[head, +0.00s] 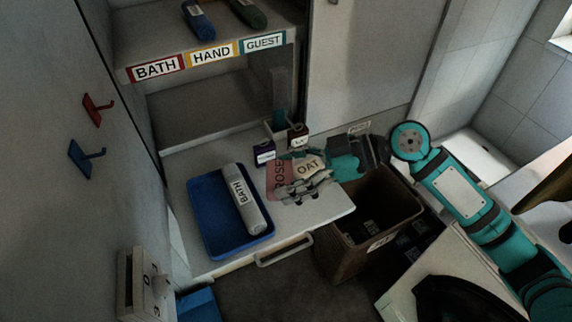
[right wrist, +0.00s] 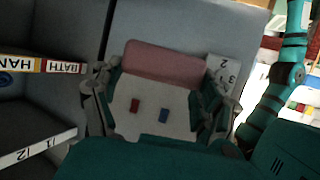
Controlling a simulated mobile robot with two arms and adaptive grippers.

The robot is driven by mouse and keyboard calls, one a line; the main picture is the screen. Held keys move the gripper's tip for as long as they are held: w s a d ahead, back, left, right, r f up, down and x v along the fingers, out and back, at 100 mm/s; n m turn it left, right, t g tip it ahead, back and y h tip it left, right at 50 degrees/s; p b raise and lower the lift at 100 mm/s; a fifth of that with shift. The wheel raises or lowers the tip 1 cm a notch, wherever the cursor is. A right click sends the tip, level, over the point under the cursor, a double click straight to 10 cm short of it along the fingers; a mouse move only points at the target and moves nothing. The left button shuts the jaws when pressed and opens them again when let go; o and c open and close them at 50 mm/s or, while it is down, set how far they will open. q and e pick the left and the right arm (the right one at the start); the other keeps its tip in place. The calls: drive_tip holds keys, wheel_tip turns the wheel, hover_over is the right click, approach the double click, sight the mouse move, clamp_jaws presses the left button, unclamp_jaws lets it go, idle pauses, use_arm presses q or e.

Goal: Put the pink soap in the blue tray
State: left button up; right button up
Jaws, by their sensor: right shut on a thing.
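The pink soap (head: 279,181), marked ROSE, is at the fingertips of my right gripper (head: 305,188), right of the blue tray. In the right wrist view the pink soap (right wrist: 165,62) spans between the fingers of my right gripper (right wrist: 160,90), which is shut on it. The blue tray (head: 204,212) lies on the white counter. A beige piece marked OAT (head: 309,166) shows right beside the pink soap. I cannot tell whether the gripper touches it. My left gripper is not in view.
Two small dark boxes (head: 264,153) (head: 298,137) stand behind the gripper. A brown bin (head: 345,237) stands right of the counter's front edge. A labelled shelf (head: 212,56) is above at the back. Red (head: 97,109) and blue (head: 84,158) hooks are on the left wall.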

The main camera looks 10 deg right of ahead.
drive_tip(key=shift+s+f, duration=0.1)
drive_tip(key=shift+f, duration=0.15)
drive_tip(key=d+f+m+t+h, duration=0.3)
drive_tip(key=d+f+m+t, duration=0.1)
drive_tip(key=f+m+t, duration=0.35)
drive_tip(key=w+d+r+m+t+h, duration=0.1)
drive_tip(key=d+r+m+t+h, duration=0.4)
drive_tip(key=d+m+h, duration=0.4)
drive_tip(key=shift+d+r+h, duration=0.45)
drive_tip(key=shift+d+h, duration=0.15)
drive_tip(key=shift+h, duration=0.1)
drive_tip(key=shift+m, duration=0.25)
